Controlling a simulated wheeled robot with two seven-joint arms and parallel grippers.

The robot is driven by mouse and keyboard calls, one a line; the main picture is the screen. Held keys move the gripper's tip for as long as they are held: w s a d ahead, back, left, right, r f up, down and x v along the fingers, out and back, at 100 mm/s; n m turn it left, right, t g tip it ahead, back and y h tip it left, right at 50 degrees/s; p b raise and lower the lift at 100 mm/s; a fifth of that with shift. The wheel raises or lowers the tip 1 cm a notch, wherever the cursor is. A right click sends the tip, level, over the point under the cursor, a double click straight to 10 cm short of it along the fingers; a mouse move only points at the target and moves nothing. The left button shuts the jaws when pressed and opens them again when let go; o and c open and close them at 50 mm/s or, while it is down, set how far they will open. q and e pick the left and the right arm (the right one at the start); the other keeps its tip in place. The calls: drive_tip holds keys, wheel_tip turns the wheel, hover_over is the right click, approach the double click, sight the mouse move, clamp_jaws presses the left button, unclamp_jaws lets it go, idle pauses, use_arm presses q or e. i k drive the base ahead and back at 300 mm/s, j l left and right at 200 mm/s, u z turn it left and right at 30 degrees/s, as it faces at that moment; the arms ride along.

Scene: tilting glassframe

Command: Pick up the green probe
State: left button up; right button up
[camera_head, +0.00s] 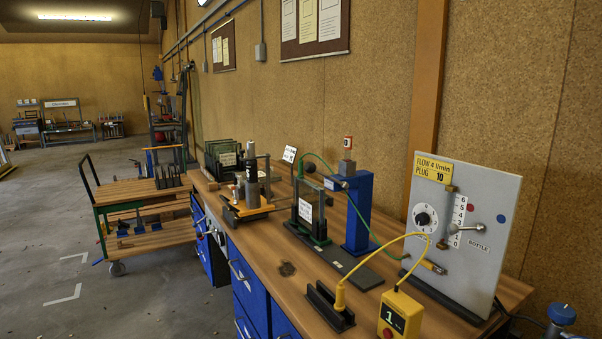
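A thin green cable (358,212) arcs from near the blue stand (358,210) down to the foot of the grey panel. A yellow probe (340,296) stands upright in a black holder (325,308) at the bench's front edge, joined by a yellow cable to a yellow box (399,314) marked 1. Neither of my grippers is in view.
The wooden bench (285,270) runs along the wall. A green-edged frame (318,234) stands before the blue stand. The grey panel (455,235) with dial and lever is at right. A wooden cart (140,195) stands on the open floor at left.

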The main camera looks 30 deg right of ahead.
sight(300, 174)
drive_tip(key=i+u, duration=0.2)
drive_tip(key=i, duration=1.4)
drive_tip(key=i+z, duration=0.15)
drive_tip(key=i, duration=0.3)
drive_tip(key=i+j+z, duration=0.1)
drive_tip(key=i, duration=0.35)
drive_tip(key=i+j+z, duration=0.15)
drive_tip(key=i, duration=0.25)
drive_tip(key=i+j+z, duration=0.1)
drive_tip(key=i+j, duration=0.15)
drive_tip(key=i, duration=0.2)
